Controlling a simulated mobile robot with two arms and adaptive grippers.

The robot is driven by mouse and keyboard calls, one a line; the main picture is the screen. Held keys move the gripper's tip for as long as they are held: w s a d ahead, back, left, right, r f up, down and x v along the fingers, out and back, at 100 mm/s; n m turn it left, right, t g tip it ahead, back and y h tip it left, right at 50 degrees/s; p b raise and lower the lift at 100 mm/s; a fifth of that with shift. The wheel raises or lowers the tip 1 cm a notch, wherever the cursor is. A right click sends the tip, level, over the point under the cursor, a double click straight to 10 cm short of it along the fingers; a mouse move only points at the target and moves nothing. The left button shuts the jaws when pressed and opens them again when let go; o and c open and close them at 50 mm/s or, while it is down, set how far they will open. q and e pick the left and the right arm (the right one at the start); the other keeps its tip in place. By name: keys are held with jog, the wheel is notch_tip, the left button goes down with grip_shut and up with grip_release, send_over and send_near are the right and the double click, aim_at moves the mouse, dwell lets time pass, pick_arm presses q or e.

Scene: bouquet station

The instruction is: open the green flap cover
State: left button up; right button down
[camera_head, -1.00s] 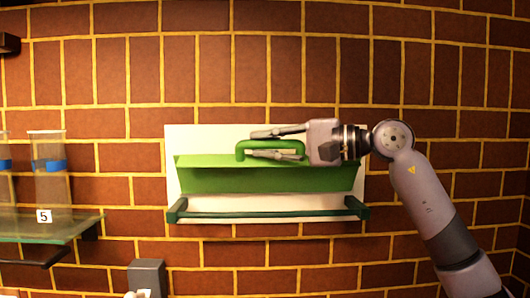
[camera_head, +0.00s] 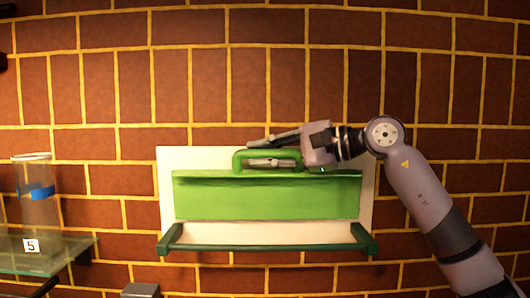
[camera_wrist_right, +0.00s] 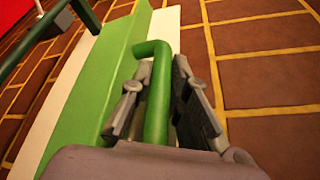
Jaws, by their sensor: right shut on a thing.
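The green flap cover (camera_head: 266,200) is on a pale panel (camera_head: 366,210) on the brick wall. Its bright green face is broad, with a darker strip along its upper edge. A green U-shaped handle (camera_head: 238,158) stands at that upper edge. My right gripper (camera_head: 262,152) reaches in from the right and is shut on the handle, one finger above its bar and one below. In the right wrist view the handle (camera_wrist_right: 157,105) runs between the fingers (camera_wrist_right: 158,112). I cannot tell the flap's exact angle. My left gripper is out of view.
A dark green rail (camera_head: 270,247) runs below the flap on two end brackets. At the left, a glass shelf (camera_head: 30,262) with a number 5 tag bears a clear cylinder (camera_head: 38,215) with a blue band. A grey box top (camera_head: 140,291) shows at the bottom edge.

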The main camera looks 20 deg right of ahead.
jog(key=shift+f, duration=0.1)
jog(key=c, duration=1.5)
grip_release()
jog(key=shift+c, duration=0.2)
jog(key=shift+s, duration=0.1)
jog(key=v, duration=1.2)
